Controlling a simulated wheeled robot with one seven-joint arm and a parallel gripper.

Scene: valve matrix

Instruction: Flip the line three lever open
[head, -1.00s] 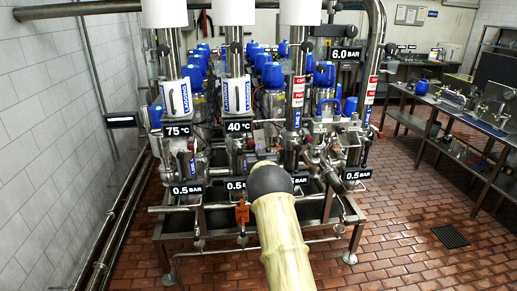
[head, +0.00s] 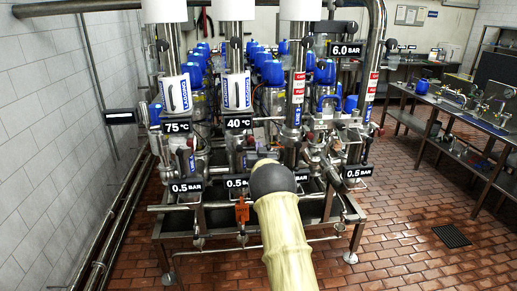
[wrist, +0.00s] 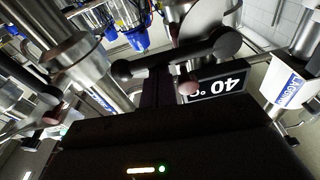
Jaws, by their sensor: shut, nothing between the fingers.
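The third pipe line (head: 298,95), with a red and white label, stands right of the 40 °C line (head: 238,127) in the head view. I cannot single out its lever; my dark arm joint and cream sleeve cover part of the lower valves. My gripper is hidden in the head view. In the wrist view, which is upside down, my gripper (wrist: 155,88) is shut and empty, pointing in among the pipes. A dark bar with rounded ends (wrist: 180,60) crosses close ahead of it. A small reddish-brown knob (wrist: 187,88) sits to its right; I cannot tell which line it belongs to.
The 40 °C sign (wrist: 217,86) is close to my gripper's right in the wrist view. A steel pipe (wrist: 80,65) runs close at left. An orange tag (head: 242,211) hangs at the front of the skid. Open tiled floor (head: 400,235) lies to the right, before a bench.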

